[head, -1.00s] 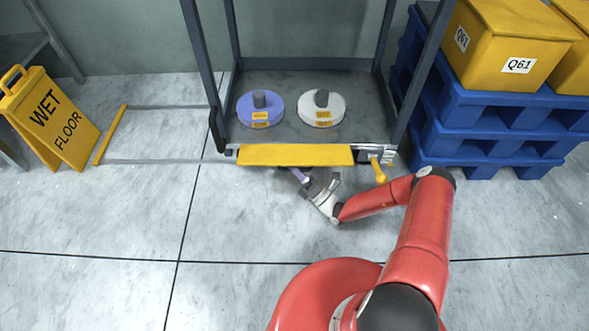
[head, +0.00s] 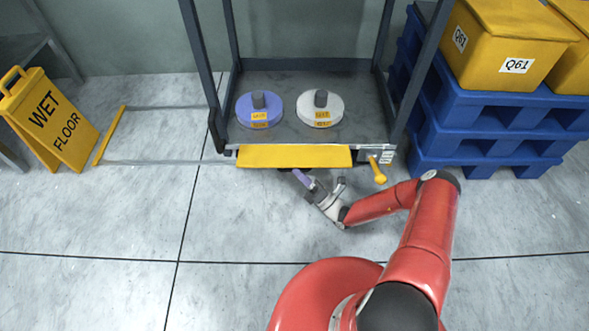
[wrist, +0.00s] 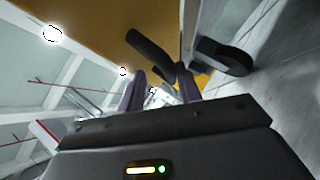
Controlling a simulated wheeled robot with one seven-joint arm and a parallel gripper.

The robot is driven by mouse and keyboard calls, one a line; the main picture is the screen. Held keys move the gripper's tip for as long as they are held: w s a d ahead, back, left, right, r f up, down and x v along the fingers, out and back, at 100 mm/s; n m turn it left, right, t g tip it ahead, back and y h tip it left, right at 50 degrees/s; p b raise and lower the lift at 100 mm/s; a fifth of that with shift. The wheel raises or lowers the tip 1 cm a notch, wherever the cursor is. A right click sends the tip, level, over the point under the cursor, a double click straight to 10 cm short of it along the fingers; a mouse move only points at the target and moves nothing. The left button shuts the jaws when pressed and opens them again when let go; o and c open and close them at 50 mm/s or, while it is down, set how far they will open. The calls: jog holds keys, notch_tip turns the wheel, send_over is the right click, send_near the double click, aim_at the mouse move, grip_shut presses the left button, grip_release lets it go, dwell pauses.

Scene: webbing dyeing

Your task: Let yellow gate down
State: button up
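The yellow gate (head: 294,156) is a flat panel along the front edge of the dark rack, and its yellow face also shows in the wrist view (wrist: 90,22). A dark curved handle (wrist: 150,52) stands out from that face. My gripper (head: 299,178) is low in front of the gate's lower edge, right of its middle. In the wrist view its two purplish fingers (wrist: 162,88) are apart, with the handle's end just beyond the gap. I cannot tell whether they touch it. The gate's hinges are hidden.
A yellow lever (head: 377,172) hangs at the rack's right front corner, near my forearm. A purple disc (head: 245,112) and a white disc (head: 306,108) sit on the rack floor. Blue pallets (head: 480,140) with yellow boxes (head: 500,45) stand right; a wet floor sign (head: 48,118) stands left.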

jog(key=s+d, duration=0.6)
jog(key=d, duration=0.2)
jog(key=shift+s+d+p, duration=0.2)
jog(key=shift+s+p, duration=0.2)
jog(key=shift+p, duration=0.05)
jog(key=shift+c, duration=0.2)
